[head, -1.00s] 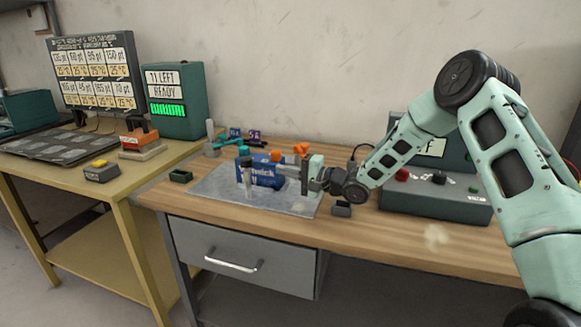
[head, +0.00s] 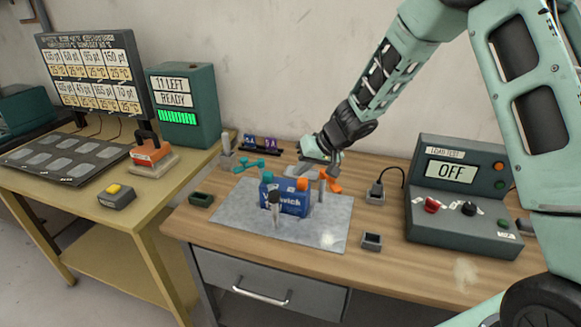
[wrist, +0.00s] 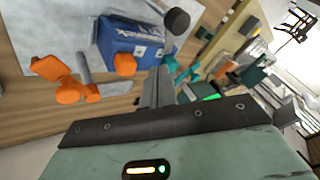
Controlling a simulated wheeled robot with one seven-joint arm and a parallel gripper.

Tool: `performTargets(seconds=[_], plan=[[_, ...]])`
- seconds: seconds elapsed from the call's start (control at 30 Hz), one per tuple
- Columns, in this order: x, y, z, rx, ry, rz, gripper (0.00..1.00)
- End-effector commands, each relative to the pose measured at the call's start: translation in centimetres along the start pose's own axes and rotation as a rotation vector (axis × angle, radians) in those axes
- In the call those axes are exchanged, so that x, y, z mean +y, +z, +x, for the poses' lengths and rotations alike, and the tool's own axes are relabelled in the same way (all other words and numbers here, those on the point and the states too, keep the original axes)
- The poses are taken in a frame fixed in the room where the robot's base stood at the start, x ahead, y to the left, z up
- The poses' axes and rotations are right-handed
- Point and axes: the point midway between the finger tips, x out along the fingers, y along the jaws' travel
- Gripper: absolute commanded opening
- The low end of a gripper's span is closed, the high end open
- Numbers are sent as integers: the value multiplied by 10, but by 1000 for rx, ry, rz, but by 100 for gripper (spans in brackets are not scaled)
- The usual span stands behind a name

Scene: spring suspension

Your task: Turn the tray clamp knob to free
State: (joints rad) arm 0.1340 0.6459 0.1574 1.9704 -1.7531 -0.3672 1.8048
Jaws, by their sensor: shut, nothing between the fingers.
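A blue block-shaped fixture with white lettering (head: 287,203) stands on a grey metal plate (head: 235,215) on the wooden bench. Orange and teal knobs sit on its top. A black-capped grey post (head: 274,198) stands at its front. An orange handle-like part (head: 331,184) is at its back right; it shows larger in the wrist view (wrist: 66,82). I cannot tell which of these is the tray clamp knob. My gripper (head: 331,172) is above and behind the blue fixture, near the orange part. In the wrist view its fingers (wrist: 157,88) are together and empty. Contact cannot be judged.
A load test box (head: 462,200) reading OFF stands at right, with a red knob and a black knob. Small dark trays (head: 371,242) lie beside the plate. A teal part (head: 249,164) and purple-labelled holders (head: 261,142) are behind. The bench front is clear.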

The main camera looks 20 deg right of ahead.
Motion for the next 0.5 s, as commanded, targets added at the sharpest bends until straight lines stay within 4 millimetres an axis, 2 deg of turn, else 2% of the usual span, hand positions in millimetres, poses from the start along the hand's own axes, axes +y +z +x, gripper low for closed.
performTargets(seconds=[0.3,0.5], plan=[[1,2,59,-2,-5,4,0],[1,1,83,-1,-4,5,0]])
